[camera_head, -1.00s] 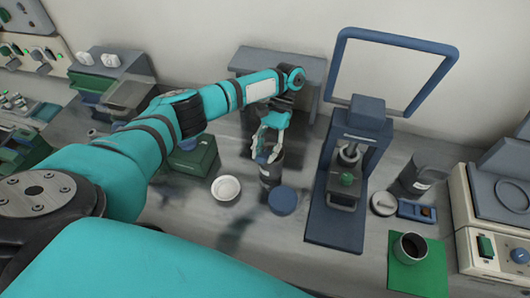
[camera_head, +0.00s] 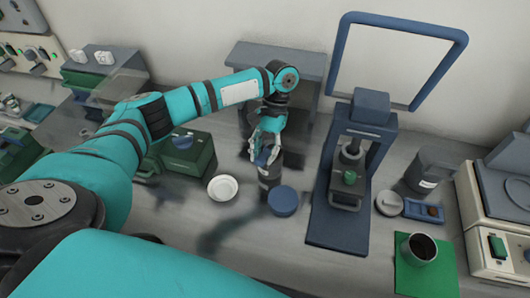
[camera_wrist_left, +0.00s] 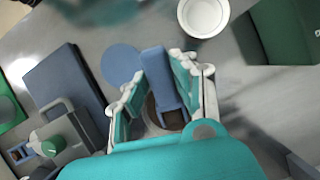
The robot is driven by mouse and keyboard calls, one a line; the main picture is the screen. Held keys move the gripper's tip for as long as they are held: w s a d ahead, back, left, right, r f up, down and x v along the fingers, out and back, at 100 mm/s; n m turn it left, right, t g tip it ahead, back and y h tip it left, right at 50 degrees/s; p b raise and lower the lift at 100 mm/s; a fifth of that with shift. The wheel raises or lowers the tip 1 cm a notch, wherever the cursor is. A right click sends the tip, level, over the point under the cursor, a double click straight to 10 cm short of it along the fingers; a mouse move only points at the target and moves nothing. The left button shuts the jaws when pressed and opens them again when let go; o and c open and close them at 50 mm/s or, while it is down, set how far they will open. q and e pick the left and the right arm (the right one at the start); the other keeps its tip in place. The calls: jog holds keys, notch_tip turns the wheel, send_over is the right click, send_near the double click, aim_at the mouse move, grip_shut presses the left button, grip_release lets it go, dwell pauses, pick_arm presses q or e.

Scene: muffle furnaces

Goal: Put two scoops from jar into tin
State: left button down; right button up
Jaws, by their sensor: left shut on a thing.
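The dark jar (camera_head: 269,181) stands open on the bench, its round blue lid (camera_head: 283,201) lying beside it. My left gripper (camera_head: 264,153) is over the jar, shut on a blue scoop (camera_wrist_left: 160,70) by its flat handle. In the left wrist view brown contents (camera_wrist_left: 155,112) show in the jar's mouth behind the fingers. The scoop's bowl is hidden, so I cannot tell whether it is filled. A metal cup (camera_head: 421,248), likely the tin, stands upright on a green mat (camera_head: 411,279) at the right; its inside looks dark. My right gripper is not in view.
A white bowl (camera_head: 222,188) stands left of the jar. A blue press (camera_head: 343,215) stands between jar and cup. A grey canister (camera_head: 428,172), a small scale-like box (camera_head: 424,209) and a large instrument (camera_head: 500,215) are at the right. A green box (camera_head: 188,158) is at the left.

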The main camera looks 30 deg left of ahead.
aim_at(258, 161)
pick_arm(q)
jog(key=shift+s+f+t, duration=0.15)
jog(key=shift+t, duration=0.15)
jog(key=shift+s+t, duration=0.1)
jog(key=shift+t, duration=0.2)
jog(key=shift+s+r, duration=0.1)
jog(key=shift+r, duration=0.15)
jog(key=shift+s+f+t+p, duration=0.1)
jog(key=shift+s+t+p, duration=0.1)
jog(key=shift+t+p, duration=1.05)
jog(key=shift+s+f+t+p, duration=0.1)
jog(key=shift+s+t+p, duration=0.3)
jog(key=shift+p, duration=0.5)
jog(key=shift+s+f+t+p, duration=0.2)
jog(key=shift+s+t+p, duration=0.15)
jog(key=shift+t, duration=0.2)
jog(key=shift+d+r+t, duration=0.1)
jog(key=shift+r+t, duration=0.05)
jog(key=shift+t, duration=0.15)
jog(key=shift+s+r+p, duration=0.2)
jog(key=shift+r+p, duration=0.35)
jog(key=shift+p, duration=0.25)
jog(key=shift+s+r+p, duration=0.2)
jog(key=shift+r+p, duration=0.35)
jog(key=shift+p, duration=0.2)
